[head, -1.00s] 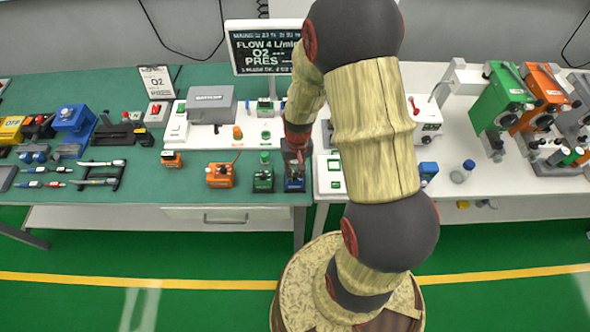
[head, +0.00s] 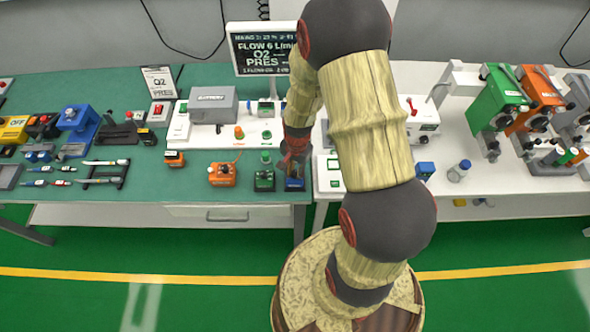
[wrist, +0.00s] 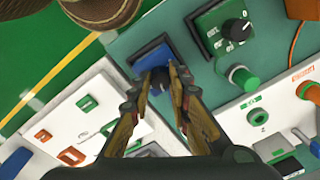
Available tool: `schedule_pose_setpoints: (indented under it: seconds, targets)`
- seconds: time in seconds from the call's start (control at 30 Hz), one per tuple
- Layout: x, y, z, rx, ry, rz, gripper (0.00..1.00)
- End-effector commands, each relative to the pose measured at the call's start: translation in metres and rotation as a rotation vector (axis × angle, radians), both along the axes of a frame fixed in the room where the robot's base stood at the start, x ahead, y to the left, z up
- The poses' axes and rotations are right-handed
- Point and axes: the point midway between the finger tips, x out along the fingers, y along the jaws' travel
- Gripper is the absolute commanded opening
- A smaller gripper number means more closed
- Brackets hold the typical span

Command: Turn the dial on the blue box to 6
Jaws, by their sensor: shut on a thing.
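The small blue box (head: 294,184) stands at the right front of the green table. In the wrist view its blue top (wrist: 150,57) shows in a dark frame just beyond my fingertips. My gripper (wrist: 160,80) is over the box, with its fingers closed on the dial. The fingers hide most of the dial, and I cannot read its mark. In the head view my gripper (head: 295,158) comes down on the box from behind. The screen (head: 266,48) at the back shows "FLOW 6 L/min".
A green box with a black knob (head: 264,181) stands close left of the blue box. An orange box (head: 222,175) is further left. A white panel (head: 328,176) lies close on the right, on the white table. A white board with fittings (head: 207,137) is behind.

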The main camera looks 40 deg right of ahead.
Motion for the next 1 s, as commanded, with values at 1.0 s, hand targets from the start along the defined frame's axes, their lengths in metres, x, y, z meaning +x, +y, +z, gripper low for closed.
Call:
schedule_pose_setpoints:
  seconds: [1.0]
  targets:
    - [0.0,0.0,0.0001,0.0,0.0,-0.038,0.38]
